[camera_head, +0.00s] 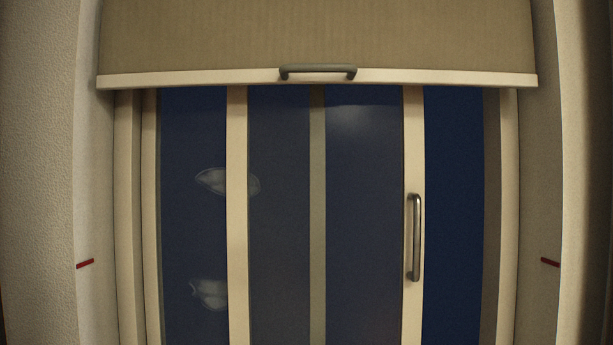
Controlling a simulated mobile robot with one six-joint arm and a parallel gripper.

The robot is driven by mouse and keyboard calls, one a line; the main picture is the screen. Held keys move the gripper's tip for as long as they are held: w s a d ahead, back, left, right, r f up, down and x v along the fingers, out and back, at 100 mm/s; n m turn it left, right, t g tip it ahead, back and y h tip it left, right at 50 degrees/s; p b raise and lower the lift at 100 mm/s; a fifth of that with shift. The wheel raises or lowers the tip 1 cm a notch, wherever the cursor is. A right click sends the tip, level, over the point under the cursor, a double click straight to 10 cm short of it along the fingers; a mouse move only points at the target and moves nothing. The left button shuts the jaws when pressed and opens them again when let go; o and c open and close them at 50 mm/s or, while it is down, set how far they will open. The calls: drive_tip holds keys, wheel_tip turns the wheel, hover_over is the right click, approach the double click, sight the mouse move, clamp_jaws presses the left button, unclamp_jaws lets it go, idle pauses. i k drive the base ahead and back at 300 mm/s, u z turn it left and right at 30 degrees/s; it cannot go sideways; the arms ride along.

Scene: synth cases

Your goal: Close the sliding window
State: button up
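The sliding window's cream-framed sash (237,220) stands in the middle of the window opening. A vertical metal handle (416,237) is on its right stile. To the right of that stile is a dark blue strip (453,215), more saturated than the panes; it looks like an open gap between the sash and the right side frame (508,220). Another upright (317,220) shows through the sash glass. The left pane (190,130) lies left of the sash. The window's lower edge is out of view. My gripper is not in view.
A beige blind (310,35) covers the top of the window; its pale bottom bar (190,78) carries a horizontal handle (318,72). Pale leaf-like shapes (211,181) show on the left glass. Red marks (85,264) are on both side walls. Nothing visible blocks the sash handle.

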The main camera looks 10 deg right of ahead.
sight(326, 209)
drive_tip(key=z, duration=1.45)
drive_tip(key=k, duration=0.95)
drive_tip(key=u, duration=1.1)
drive_tip(key=i, duration=1)
drive_tip(key=u, duration=0.1)
